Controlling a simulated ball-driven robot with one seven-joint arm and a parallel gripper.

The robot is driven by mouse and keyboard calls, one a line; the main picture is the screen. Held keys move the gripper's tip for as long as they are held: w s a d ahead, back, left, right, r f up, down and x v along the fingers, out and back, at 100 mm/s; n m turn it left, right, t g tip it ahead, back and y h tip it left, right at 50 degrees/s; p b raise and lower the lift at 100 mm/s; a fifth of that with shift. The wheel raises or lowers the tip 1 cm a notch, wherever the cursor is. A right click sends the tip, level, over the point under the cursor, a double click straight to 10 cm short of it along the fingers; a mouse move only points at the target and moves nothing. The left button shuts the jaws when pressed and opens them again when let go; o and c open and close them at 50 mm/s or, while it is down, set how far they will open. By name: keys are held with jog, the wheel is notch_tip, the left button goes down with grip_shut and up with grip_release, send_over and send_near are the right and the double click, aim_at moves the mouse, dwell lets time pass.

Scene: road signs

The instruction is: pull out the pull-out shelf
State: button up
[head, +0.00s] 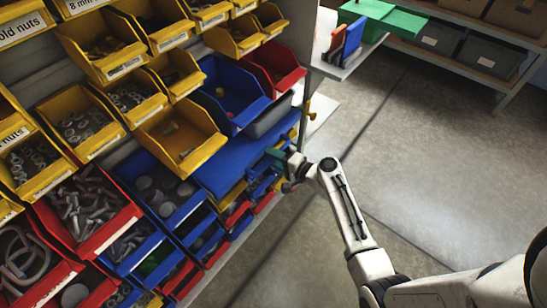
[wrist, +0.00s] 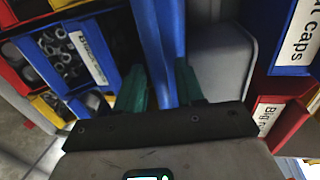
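The blue pull-out shelf (head: 238,160) lies flat in the rack, below the blue and grey bins and above the lower bins. My gripper (head: 282,158) is at its front edge, near the right end of the rack. In the wrist view, blue shelf material (wrist: 165,45) runs between the two green fingers of my gripper (wrist: 161,85). The contact surfaces themselves are hidden.
Yellow bins (head: 180,135), red bins (head: 85,215) and blue bins (head: 150,185) of hardware fill the rack around the shelf. A side ledge (head: 340,66) with red and blue items stands at the back. Open concrete floor (head: 440,150) lies to the right.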

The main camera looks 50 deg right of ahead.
jog(key=shift+w, duration=0.15)
jog(key=shift+c, duration=0.2)
grip_shut()
dwell(0.3)
